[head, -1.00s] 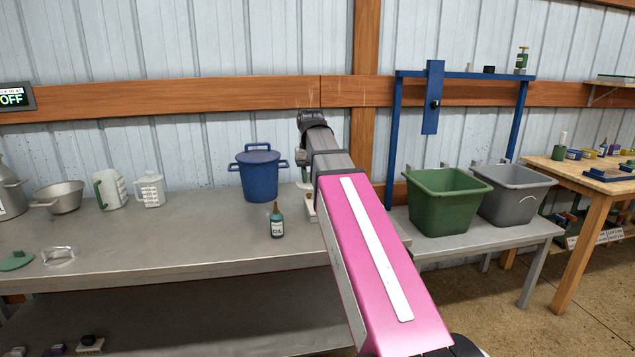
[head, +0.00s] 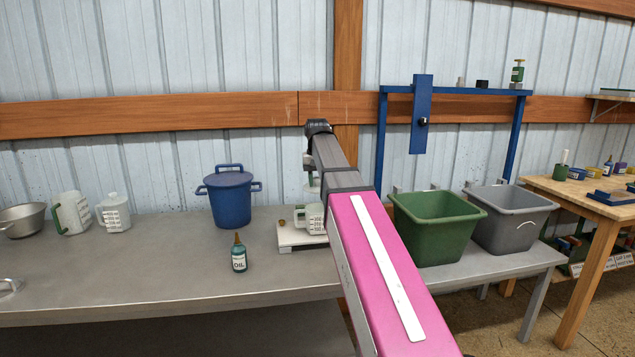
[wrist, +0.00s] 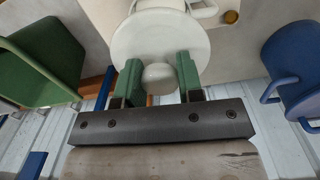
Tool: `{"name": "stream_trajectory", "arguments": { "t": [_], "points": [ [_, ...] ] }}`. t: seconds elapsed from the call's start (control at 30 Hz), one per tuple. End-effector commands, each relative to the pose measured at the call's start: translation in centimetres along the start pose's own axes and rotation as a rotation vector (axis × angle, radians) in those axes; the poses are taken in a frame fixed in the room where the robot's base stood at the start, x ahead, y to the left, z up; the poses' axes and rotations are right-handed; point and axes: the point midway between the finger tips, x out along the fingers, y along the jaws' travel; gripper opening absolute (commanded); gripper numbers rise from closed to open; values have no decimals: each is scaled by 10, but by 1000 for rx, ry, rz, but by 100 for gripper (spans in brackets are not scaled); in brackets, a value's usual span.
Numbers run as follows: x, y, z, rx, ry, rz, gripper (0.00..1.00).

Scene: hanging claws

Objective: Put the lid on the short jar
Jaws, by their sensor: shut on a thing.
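My gripper (wrist: 160,78) has its green fingers closed on the round knob (wrist: 160,76) of a pale grey-white lid (wrist: 135,42). In the head view my gripper (head: 313,182) hangs behind my arm, with the lid largely hidden. A short white jar (head: 316,219) with printed markings and a handle stands on a low white board below it. In the wrist view the jar's handle (wrist: 206,10) shows past the lid's edge, and the lid covers most of the jar. The lid appears to be over the jar; I cannot tell how large a gap is between them.
A small brown object (head: 282,223) lies on the white board (head: 300,240). An oil bottle (head: 239,256) and a blue lidded pot (head: 230,200) stand to the left on the grey table (head: 150,272). Green (head: 435,225) and grey (head: 508,220) bins stand right of my arm.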

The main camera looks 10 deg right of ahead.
Motion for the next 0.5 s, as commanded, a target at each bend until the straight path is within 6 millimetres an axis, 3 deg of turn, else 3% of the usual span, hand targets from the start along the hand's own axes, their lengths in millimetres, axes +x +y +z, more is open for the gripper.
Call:
{"name": "stream_trajectory", "arguments": {
  "t": [0.27, 0.5],
  "points": [
    [3, 0, 0, 0, 0, 0, 11],
    [18, 0, 0, 0, -1, 0, 11]
  ]
}}
